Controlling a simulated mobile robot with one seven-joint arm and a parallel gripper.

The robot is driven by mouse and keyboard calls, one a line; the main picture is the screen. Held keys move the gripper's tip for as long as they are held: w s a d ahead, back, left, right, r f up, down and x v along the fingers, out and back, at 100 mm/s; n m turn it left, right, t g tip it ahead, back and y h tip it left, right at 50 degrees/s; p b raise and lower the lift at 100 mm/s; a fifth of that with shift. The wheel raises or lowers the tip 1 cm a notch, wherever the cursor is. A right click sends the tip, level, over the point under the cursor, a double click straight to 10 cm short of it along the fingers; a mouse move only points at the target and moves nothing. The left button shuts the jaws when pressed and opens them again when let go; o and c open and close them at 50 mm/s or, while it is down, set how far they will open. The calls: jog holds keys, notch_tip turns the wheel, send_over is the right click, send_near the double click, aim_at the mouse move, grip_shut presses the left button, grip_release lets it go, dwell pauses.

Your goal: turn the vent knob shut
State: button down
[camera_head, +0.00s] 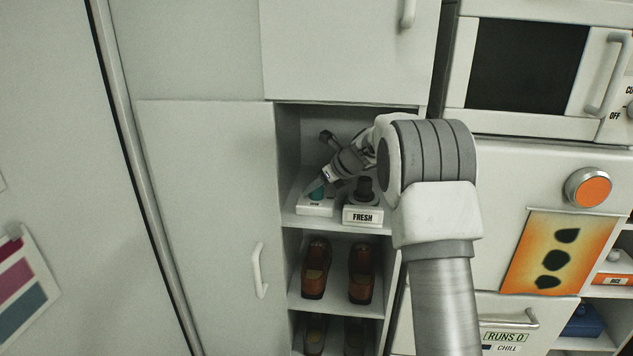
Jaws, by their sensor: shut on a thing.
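A teal knob (317,192) stands on a small white base (315,208) on the upper shelf of the open cabinet. The lettering on this base is too small to read. My gripper (321,184) reaches in from the right and is shut on the teal knob. The fingers partly hide the knob, and its exact turn angle cannot be made out. A black knob (365,187) on a white base labelled FRESH (362,216) stands just to the right, apart from my fingertips. No label reading "vent" is legible.
The cabinet's side walls and the panel above (345,55) frame the opening closely. Brown shoes (316,268) stand on the shelf below. A cabinet door (210,220) is at left. A microwave (525,65) and orange dial (593,188) are at right.

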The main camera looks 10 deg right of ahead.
jog(key=n+g+y+p, duration=0.1)
jog(key=p, duration=0.2)
jog(key=n+y+p, duration=0.1)
jog(key=n+p, duration=0.1)
jog(key=p, duration=0.1)
jog(key=shift+r+n+g, duration=0.3)
jog(key=shift+g, duration=0.1)
jog(key=n+p, duration=0.1)
jog(key=p, duration=0.1)
jog(key=n+g+y+p, duration=0.1)
jog(key=p, duration=0.1)
jog(key=shift+f+g+p, duration=0.25)
jog(key=shift+g+p, duration=0.05)
jog(key=shift+f+n, duration=0.1)
jog(key=shift+n, duration=0.2)
jog(key=shift+c, duration=1.8)
grip_release()
jog(key=shift+f+b, duration=0.15)
jog(key=shift+b, duration=0.45)
